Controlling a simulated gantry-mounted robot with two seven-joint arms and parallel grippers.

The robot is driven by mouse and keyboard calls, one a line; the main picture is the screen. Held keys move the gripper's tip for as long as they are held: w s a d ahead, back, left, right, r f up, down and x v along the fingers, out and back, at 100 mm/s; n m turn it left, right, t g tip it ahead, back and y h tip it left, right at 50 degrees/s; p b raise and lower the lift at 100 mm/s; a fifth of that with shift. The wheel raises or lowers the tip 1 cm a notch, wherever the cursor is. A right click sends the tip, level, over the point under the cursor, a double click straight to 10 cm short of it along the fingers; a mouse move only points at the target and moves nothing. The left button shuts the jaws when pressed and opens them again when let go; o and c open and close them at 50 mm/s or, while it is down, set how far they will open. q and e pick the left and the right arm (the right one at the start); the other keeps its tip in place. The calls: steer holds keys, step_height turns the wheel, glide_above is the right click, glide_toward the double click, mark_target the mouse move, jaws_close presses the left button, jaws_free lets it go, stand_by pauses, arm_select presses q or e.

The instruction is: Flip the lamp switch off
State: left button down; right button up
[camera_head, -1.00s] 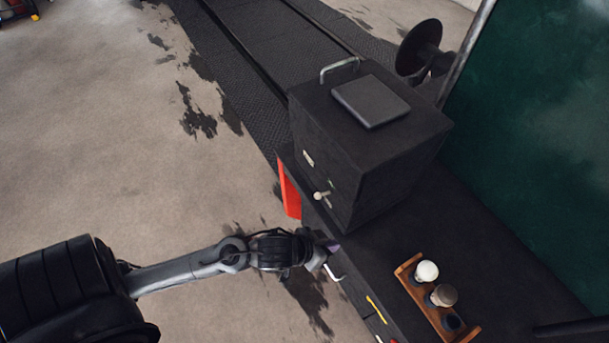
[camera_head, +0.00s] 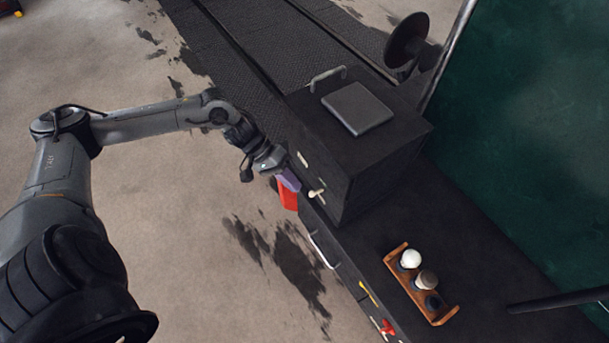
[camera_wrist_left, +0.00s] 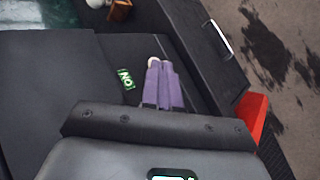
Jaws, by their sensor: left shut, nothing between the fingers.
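The lamp switch (camera_head: 316,193) is a small pale lever on the front face of a black box (camera_head: 385,165). In the left wrist view the switch's pale tip (camera_wrist_left: 154,62) shows just beyond my fingertips; the rest is hidden behind them. A green lettered label (camera_wrist_left: 125,78), reading ON upside down, sits beside it on the box face. My left gripper (camera_head: 289,182), with purple fingers, is shut and empty, close to the switch on its left in the head view. Its fingers also show in the left wrist view (camera_wrist_left: 164,84). Whether they touch the switch I cannot tell.
A red panel (camera_head: 288,196) is just below the gripper. A wooden rack (camera_head: 440,318) with round-topped items stands on the dark counter (camera_head: 395,225). A handle (camera_head: 322,250), a yellow lever (camera_head: 369,292) and a red knob (camera_head: 387,327) line the counter's front. Open floor lies left.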

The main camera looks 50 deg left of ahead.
mark_target(317, 192)
arm_select(q)
steer(key=w+a+r+y, duration=0.1)
steer(key=a+r, duration=0.4)
steer(key=shift+w+r+n+p, duration=0.15)
steer(key=shift+r+n+p, duration=0.15)
steer(key=shift+n+p, duration=0.15)
arm_select(e)
steer(key=shift+r, duration=0.75)
steer(key=shift+a, duration=0.1)
arm_select(q)
steer(key=x, duration=1)
arm_select(e)
steer(key=shift+r, duration=0.1)
arm_select(q)
steer(key=shift+w+d, duration=0.1)
steer(key=shift+d, duration=0.05)
arm_select(e)
steer(key=shift+w, duration=0.1)
